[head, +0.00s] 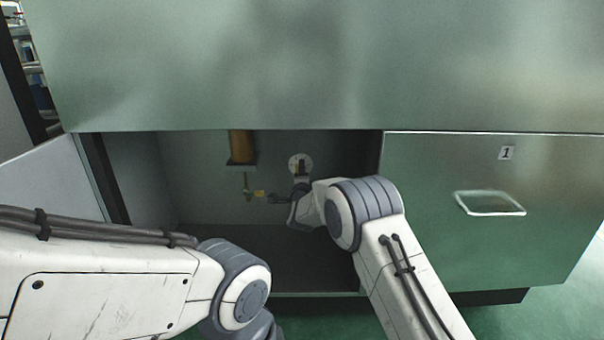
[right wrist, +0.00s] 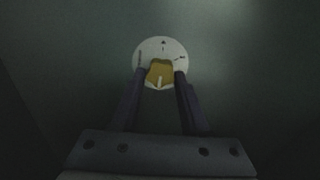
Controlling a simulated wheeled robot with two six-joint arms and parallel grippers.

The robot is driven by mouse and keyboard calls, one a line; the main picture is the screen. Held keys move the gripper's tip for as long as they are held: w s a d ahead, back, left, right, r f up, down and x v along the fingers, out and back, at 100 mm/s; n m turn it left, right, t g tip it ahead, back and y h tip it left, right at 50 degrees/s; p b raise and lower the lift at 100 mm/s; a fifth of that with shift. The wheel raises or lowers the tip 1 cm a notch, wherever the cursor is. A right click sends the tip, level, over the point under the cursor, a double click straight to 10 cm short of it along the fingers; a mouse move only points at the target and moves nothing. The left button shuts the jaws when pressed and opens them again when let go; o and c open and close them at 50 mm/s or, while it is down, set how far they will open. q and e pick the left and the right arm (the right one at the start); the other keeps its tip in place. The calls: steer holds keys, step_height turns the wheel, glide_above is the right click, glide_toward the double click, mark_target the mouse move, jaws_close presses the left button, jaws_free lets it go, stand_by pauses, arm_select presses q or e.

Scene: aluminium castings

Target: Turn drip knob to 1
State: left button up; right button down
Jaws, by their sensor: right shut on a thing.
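The drip knob is a yellow-brown block on a round white dial (head: 295,160) on the back wall of the open cabinet bay. In the right wrist view the knob (right wrist: 160,72) sits at the centre of the dial (right wrist: 149,47), with a pale line on its lower part pointing down. A small dark triangle is at the dial's top, with small marks at left and right too small to read. My right gripper (right wrist: 161,76) is shut on the knob, one finger on each side. In the head view my right gripper (head: 302,176) partly covers the dial. My left gripper is out of sight; only its arm shows.
Left of the dial, a brown cylinder (head: 242,145) hangs above a small brass valve (head: 248,187) with a yellow tag (head: 259,193). A metal drawer front (head: 440,245) labelled 1 closes off the right side. An open door panel (head: 50,180) stands at left.

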stand_by(0.3)
steer(key=shift+c, duration=2)
jaws_free()
steer(key=s+p, duration=0.5)
steer(key=s, duration=0.5)
steer(key=shift+s, duration=0.25)
steer(key=shift+s, duration=0.1)
